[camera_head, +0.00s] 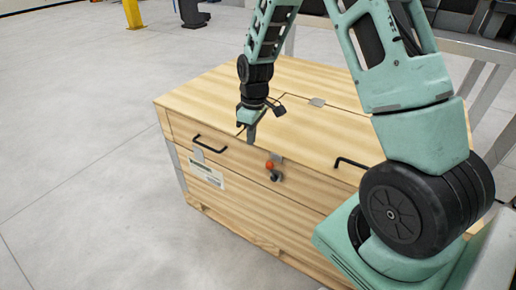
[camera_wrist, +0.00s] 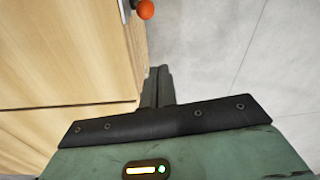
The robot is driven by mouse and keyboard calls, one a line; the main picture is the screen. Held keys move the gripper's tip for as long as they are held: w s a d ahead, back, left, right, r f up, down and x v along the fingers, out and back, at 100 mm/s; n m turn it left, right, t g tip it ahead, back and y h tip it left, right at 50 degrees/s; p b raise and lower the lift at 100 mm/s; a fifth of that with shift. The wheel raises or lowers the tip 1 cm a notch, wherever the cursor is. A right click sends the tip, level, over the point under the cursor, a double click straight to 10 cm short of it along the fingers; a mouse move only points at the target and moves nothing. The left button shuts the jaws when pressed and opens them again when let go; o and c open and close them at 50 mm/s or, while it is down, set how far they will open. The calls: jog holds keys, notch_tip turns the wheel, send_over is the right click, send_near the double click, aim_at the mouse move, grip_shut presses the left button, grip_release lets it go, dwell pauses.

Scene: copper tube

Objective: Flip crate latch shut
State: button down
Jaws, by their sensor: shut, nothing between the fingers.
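The wooden crate (camera_head: 215,105) stands on the floor with its lid down. Its latch (camera_head: 276,175) is on the middle of the front face, with a round orange knob (camera_head: 269,165). In the wrist view the orange knob (camera_wrist: 146,9) shows at the top edge, beside a light metal part cut off by the frame. I cannot tell the latch's exact position. My gripper (camera_head: 251,139) points down near the crate's front top edge, left of the knob and apart from it. In the wrist view my gripper's fingers (camera_wrist: 157,86) are together and empty, seen against the crate's edge and the floor.
Two black handles, one on the left (camera_head: 209,144) and one on the right (camera_head: 350,162), stick out from the crate's front. A metal-framed bench (camera_head: 450,45) stands behind. The floor (camera_head: 80,150) left of the crate is clear.

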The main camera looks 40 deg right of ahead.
notch_tip(320, 180, down, 10)
jog(key=f, duration=0.1)
jog(key=shift+s+d+r, duration=0.5)
jog(key=shift+s, duration=0.25)
jog(key=shift+s+d+r, duration=0.45)
jog(key=shift+s+r, duration=0.05)
jog(key=shift+s, duration=0.2)
